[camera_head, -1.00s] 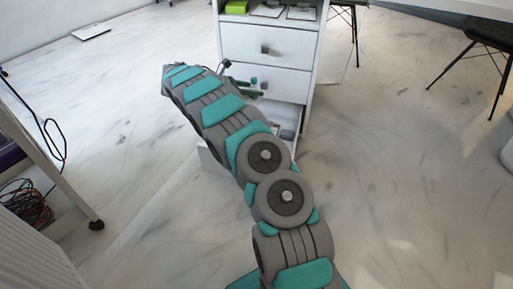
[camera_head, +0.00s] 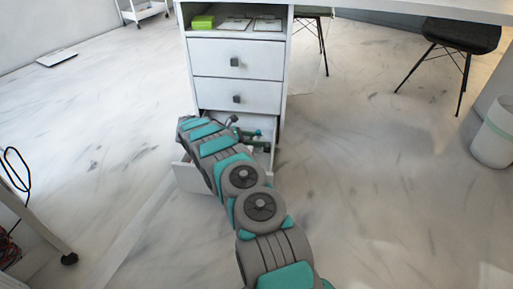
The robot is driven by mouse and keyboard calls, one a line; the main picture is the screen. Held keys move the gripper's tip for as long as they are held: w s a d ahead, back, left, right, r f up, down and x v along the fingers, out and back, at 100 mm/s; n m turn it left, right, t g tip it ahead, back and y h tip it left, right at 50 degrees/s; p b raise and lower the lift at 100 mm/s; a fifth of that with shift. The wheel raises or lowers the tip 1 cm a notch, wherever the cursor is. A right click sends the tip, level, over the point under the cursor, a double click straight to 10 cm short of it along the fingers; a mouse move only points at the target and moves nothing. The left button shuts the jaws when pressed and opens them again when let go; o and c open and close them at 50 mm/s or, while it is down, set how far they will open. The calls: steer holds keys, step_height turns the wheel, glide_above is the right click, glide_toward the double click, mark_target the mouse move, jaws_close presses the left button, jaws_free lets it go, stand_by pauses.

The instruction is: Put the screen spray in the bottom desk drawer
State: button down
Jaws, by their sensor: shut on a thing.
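The bottom desk drawer (camera_head: 190,178) is pulled open at the foot of the white desk pedestal (camera_head: 237,58). My arm covers much of it. My gripper (camera_head: 246,133) is small and partly hidden behind my arm, at the open drawer near the pedestal's front. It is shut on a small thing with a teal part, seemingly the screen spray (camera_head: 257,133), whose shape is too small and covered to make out. I cannot tell whether it is above the drawer's rim or inside.
Two upper drawers (camera_head: 236,95) are shut. The open shelf above holds a green box (camera_head: 203,22) and framed or flat items (camera_head: 235,24). A black chair (camera_head: 460,36) and white bin (camera_head: 494,135) stand at right. A cart leg (camera_head: 45,235) is at left. The floor between is clear.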

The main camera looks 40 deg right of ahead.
steer(key=shift+f, duration=1.8)
steer(key=shift+f+b, duration=0.2)
steer(key=shift+b, duration=0.1)
steer(key=shift+c, duration=1.2)
jaws_free()
